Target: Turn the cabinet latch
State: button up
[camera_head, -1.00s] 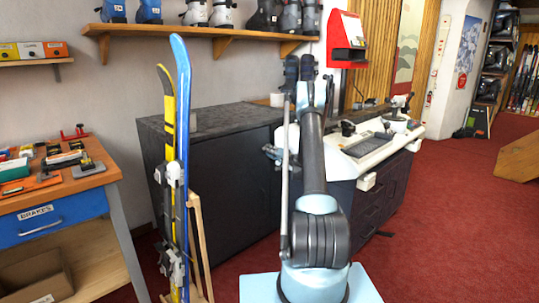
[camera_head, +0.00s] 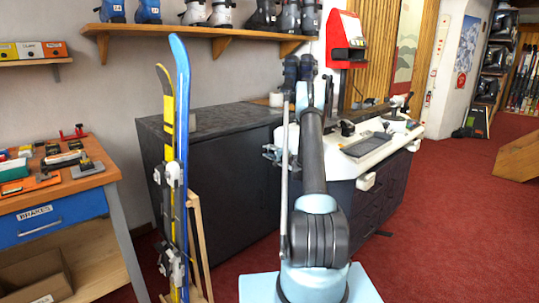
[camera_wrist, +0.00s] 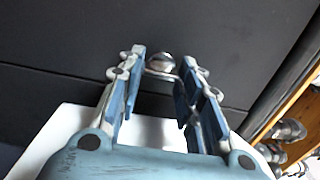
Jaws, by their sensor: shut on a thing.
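The dark cabinet (camera_head: 225,165) stands against the wall, left of my arm in the head view. Its latch, a small silvery knob with a bar (camera_wrist: 161,66), shows on the dark door in the wrist view. My gripper (camera_wrist: 160,82) is shut on the latch, with a blue finger pad on either side of it. In the head view my gripper (camera_head: 272,153) is at the cabinet's front, near its right end. The latch cannot be made out there, and the contact faces of the fingers are hidden.
A blue ski (camera_head: 183,110) and a yellow ski (camera_head: 168,130) stand upright in front of the cabinet's left part. A workbench with a blue drawer (camera_head: 50,219) is at left. A white-topped counter (camera_head: 362,146) is right of my arm. Red carpet (camera_head: 440,230) lies clear at right.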

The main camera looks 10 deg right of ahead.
jog(key=shift+f, duration=0.1)
jog(key=o, duration=1.1)
jog(key=shift+c, duration=0.2)
jog(key=v, duration=1.2)
jog(key=shift+a, duration=0.1)
